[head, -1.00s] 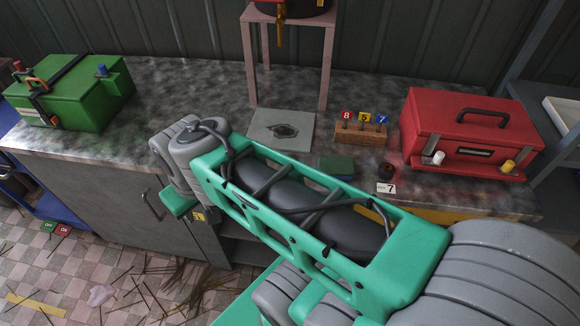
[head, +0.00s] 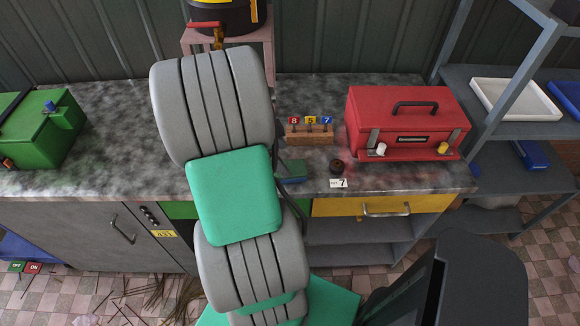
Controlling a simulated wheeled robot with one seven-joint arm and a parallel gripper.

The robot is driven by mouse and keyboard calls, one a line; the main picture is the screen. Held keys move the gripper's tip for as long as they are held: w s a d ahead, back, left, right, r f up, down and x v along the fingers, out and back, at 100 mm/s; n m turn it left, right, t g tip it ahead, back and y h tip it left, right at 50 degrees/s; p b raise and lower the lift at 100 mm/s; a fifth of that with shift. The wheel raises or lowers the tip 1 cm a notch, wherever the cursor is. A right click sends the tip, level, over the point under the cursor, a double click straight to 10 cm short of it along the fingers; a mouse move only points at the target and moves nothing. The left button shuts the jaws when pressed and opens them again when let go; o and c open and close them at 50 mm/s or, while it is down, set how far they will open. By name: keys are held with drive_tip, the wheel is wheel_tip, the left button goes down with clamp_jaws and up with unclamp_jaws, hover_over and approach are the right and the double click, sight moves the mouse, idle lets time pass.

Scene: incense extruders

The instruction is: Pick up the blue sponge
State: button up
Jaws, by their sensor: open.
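The blue sponge (head: 296,178) is a small block with a dark green top and a blue lower side. It lies on the grey mottled countertop (head: 95,160), near its front edge, in the head view. My arm covers its left part. My grey and green arm stands across the middle of the view, between the camera and the counter. I cannot make out my gripper or its fingers in the head view.
Right of the sponge are a small dark round object (head: 337,166), a "7" card (head: 339,183) and a red toolbox (head: 408,125). A wooden block with numbered tags (head: 310,135) stands behind. A green box (head: 40,128) is at left, a shelf (head: 488,75) at right.

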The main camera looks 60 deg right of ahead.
sight(289, 168)
drive_tip(key=x, duration=0.2)
drive_tip(key=p+x, duration=0.1)
drive_tip(key=x, duration=0.1)
drive_tip(key=shift+s+a, duration=0.1)
drive_tip(key=shift+a, duration=0.1)
drive_tip(key=shift+f, duration=0.15)
drive_tip(key=shift+f+b, duration=0.25)
drive_tip(key=shift+b, duration=0.25)
drive_tip(key=shift+c, duration=0.6)
drive_tip(key=c, duration=1.3)
drive_tip(key=shift+r, duration=0.1)
